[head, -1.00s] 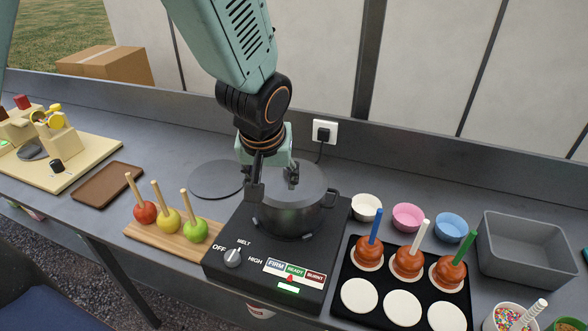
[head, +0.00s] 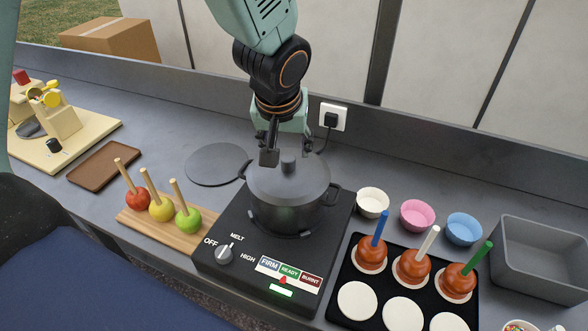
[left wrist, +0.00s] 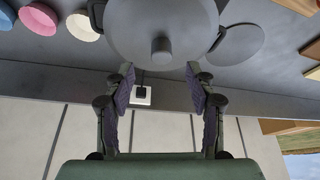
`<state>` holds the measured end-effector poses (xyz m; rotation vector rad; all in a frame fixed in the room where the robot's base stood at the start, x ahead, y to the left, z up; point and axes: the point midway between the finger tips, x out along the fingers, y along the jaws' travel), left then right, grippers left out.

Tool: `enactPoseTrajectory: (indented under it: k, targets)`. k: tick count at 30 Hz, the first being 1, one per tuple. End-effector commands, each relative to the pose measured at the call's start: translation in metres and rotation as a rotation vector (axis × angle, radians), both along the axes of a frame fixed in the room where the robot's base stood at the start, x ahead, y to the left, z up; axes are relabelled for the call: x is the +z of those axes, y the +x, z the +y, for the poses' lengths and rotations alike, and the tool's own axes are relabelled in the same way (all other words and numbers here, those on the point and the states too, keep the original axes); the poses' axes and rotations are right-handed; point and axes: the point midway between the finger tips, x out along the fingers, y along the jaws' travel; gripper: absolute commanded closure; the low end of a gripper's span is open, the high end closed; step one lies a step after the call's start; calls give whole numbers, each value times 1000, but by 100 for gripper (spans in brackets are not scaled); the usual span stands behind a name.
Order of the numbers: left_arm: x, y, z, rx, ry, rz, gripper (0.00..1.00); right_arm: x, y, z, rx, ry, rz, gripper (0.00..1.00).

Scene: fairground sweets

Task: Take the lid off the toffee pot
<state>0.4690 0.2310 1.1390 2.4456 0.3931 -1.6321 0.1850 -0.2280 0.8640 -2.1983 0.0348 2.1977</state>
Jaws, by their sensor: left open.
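The toffee pot (head: 285,220) is dark grey with two side handles and stands on the black melting plate. Its dark lid (head: 265,183) lies on it, with a short round knob (head: 288,162) upright in the middle. My left gripper (head: 287,150) is open and empty, just above and behind the knob. In the left wrist view the lid (left wrist: 130,25) and knob (left wrist: 162,50) show beyond the two spread fingers (left wrist: 162,85), apart from them. My right gripper is not in view.
A flat grey round mat (head: 215,164) lies bare left of the pot. Three apples on sticks (head: 162,208) stand on a board in front of it. Paper cups (head: 417,214), a black tray of toffee apples (head: 335,285) and a grey bin (head: 540,260) are at the right. A wall stands behind.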

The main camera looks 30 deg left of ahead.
Motion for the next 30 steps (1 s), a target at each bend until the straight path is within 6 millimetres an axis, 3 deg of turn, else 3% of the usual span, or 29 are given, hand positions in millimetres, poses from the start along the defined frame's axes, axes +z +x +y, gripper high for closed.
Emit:
enactPoseTrajectory:
  k: [16, 26, 30]
  targets:
    - [-50, 26, 10, 1, -2, 1, 44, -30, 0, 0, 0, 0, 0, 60]
    - [-52, 29, 11, 1, -2, 1, 45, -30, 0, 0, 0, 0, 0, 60]
    - [-52, 29, 11, 1, -2, 1, 57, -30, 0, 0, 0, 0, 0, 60]
